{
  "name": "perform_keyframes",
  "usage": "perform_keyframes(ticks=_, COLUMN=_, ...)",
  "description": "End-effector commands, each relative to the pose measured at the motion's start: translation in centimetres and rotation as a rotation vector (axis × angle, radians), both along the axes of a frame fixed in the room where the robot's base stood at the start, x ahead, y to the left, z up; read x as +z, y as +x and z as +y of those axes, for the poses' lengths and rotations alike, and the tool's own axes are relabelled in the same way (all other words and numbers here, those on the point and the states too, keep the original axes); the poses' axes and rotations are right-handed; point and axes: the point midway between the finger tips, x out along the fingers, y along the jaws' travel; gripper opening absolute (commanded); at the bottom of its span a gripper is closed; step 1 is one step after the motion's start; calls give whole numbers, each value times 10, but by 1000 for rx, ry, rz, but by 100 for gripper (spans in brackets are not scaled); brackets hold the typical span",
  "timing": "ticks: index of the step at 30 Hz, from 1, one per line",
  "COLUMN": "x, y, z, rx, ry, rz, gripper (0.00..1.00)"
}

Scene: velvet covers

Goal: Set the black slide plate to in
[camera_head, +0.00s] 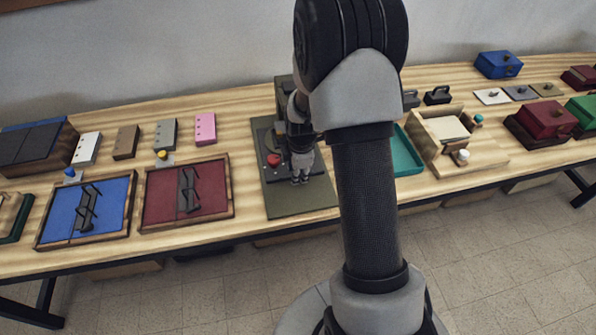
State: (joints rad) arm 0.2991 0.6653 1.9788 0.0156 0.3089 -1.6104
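My gripper (300,179) points down over the front part of a dark olive base plate (296,202) near the middle of the table. A dark device with a red round knob (273,160) stands on this base plate, just left of my gripper. A dark flat part (262,137) shows at the device's left side; I cannot tell for sure whether it is the black slide plate. My arm hides the right side and much of the back of the device. The fingertips are small here, and I cannot tell whether they are open or touch anything.
Left are a blue tray (111,231) and a maroon tray (217,213) with black stands, and several small blocks behind. Right are a teal tray (406,160), a wooden box (425,136) and a dark red box (546,118). A wall runs behind the table.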

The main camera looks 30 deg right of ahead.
Motion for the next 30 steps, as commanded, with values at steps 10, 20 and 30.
perform_keyframes(ticks=10, x=68, y=-11, z=3, rx=0, ry=-2, rz=-7, gripper=30)
perform_keyframes(ticks=20, x=110, y=-20, z=6, rx=0, ry=-1, rz=-2, gripper=30)
perform_keyframes(ticks=30, x=113, y=-21, z=6, rx=0, ry=0, rz=-1, gripper=30)
